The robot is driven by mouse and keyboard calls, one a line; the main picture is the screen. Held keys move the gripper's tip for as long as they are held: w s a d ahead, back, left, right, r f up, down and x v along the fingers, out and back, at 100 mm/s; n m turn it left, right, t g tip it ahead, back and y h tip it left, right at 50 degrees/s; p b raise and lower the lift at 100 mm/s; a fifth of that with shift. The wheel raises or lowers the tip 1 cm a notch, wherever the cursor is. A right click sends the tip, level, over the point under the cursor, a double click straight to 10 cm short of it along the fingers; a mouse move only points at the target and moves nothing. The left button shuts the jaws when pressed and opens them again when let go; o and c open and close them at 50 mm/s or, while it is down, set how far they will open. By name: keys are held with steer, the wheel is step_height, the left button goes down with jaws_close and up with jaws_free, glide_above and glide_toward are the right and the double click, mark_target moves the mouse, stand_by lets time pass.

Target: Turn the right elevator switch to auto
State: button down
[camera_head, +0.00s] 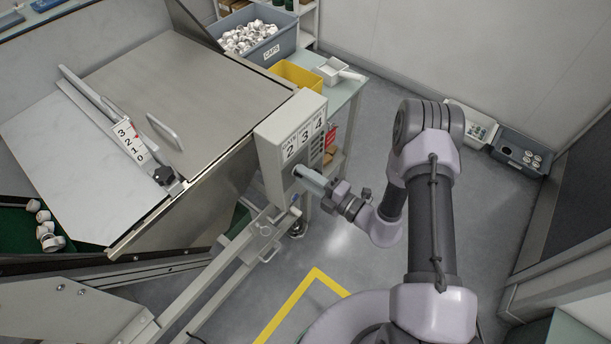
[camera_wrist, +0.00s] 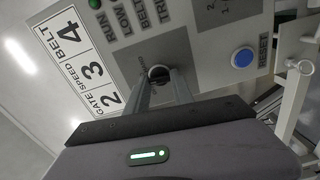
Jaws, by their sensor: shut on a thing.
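A grey control box (camera_head: 270,151) with a "2 3 4" plate stands beside the steel hopper. In the wrist view its panel (camera_wrist: 205,62) fills the upper part of the picture. My gripper (camera_head: 302,172) reaches the box's front face from the right. In the wrist view, the two fingers of my gripper (camera_wrist: 160,82) are closed around a small dark round switch (camera_wrist: 158,71) on the panel. The fingers hide most of the switch and part of its label, so I cannot tell which position it points to.
A blue RESET button (camera_wrist: 243,58) sits right of the fingers. A green lamp (camera_wrist: 95,4) is at the panel's top left. A metal rail with a latch (camera_head: 262,230) runs just below the box. A bin of caps (camera_head: 283,48) and a yellow bin (camera_head: 300,75) stand behind. Open floor lies below my arm.

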steer(key=shift+n, duration=0.5)
steer(key=c, duration=1.1)
jaws_free()
steer(key=shift+d, duration=0.1)
steer(key=p+v, duration=0.3)
steer(key=v, duration=1.4)
steer(key=shift+s+d+p, duration=0.1)
steer(key=shift+s+p, duration=0.1)
steer(key=shift+p, duration=0.1)
